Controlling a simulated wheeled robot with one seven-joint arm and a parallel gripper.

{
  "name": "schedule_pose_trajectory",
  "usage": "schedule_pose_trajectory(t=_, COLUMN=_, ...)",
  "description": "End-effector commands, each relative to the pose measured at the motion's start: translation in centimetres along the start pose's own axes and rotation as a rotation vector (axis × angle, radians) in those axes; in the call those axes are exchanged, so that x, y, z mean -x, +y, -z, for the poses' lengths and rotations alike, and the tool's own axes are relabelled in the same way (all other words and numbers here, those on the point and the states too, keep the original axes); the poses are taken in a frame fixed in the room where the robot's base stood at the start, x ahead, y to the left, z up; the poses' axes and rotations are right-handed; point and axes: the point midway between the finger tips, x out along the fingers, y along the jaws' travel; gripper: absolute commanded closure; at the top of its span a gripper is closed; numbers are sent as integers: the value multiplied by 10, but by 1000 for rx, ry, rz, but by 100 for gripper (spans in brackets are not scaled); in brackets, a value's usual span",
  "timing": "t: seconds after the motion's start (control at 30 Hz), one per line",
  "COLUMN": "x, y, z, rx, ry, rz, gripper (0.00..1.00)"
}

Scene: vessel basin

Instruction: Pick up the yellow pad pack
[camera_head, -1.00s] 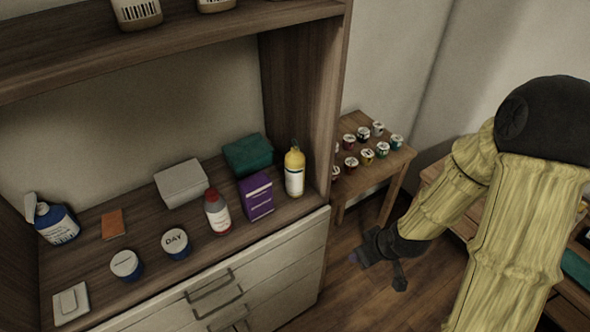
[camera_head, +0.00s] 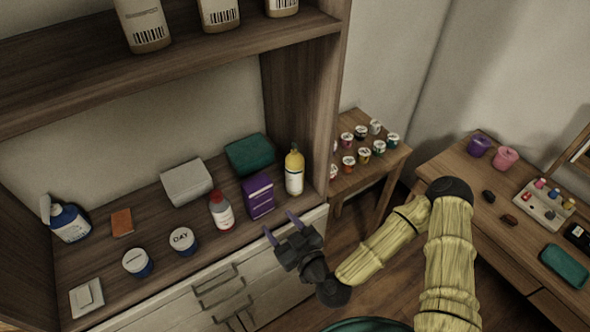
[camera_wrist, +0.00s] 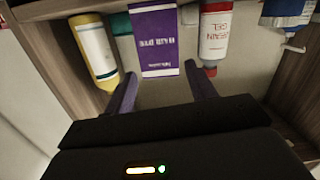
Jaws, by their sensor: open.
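No pack that is clearly a yellow pad pack shows. A purple box (camera_head: 258,197) with white print stands upright on the cabinet top, between a red-capped bottle (camera_head: 221,211) and a yellow bottle (camera_head: 294,173) with a white label. My gripper (camera_head: 280,226) is open and empty in front of the cabinet's edge, apart from the purple box. In the wrist view the purple box (camera_wrist: 154,42) is ahead, roughly between the two fingers (camera_wrist: 162,76). The yellow bottle (camera_wrist: 93,48) is to its left there, and the red-lettered bottle (camera_wrist: 215,35) to its right.
A white box (camera_head: 186,181) and a green pack (camera_head: 249,154) lie behind. Two round tubs (camera_head: 183,241), an orange packet (camera_head: 122,222) and a blue bottle (camera_head: 69,223) are further left. An upper shelf (camera_head: 200,63) overhangs. Side tables (camera_head: 470,170) stand right.

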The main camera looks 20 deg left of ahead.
Motion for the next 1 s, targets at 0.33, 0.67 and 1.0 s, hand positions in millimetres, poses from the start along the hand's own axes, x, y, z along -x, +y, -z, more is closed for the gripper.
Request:
schedule_pose_trajectory(t=0.33, x=20, y=45, z=28, rx=-123, ry=74, rz=-431, gripper=44)
schedule_pose_trajectory(t=0.67, x=26, y=54, z=26, rx=-136, ry=65, rz=-506, gripper=44)
schedule_pose_trajectory(t=1.0, x=15, y=59, z=25, rx=-131, ry=68, rz=-501, gripper=44)
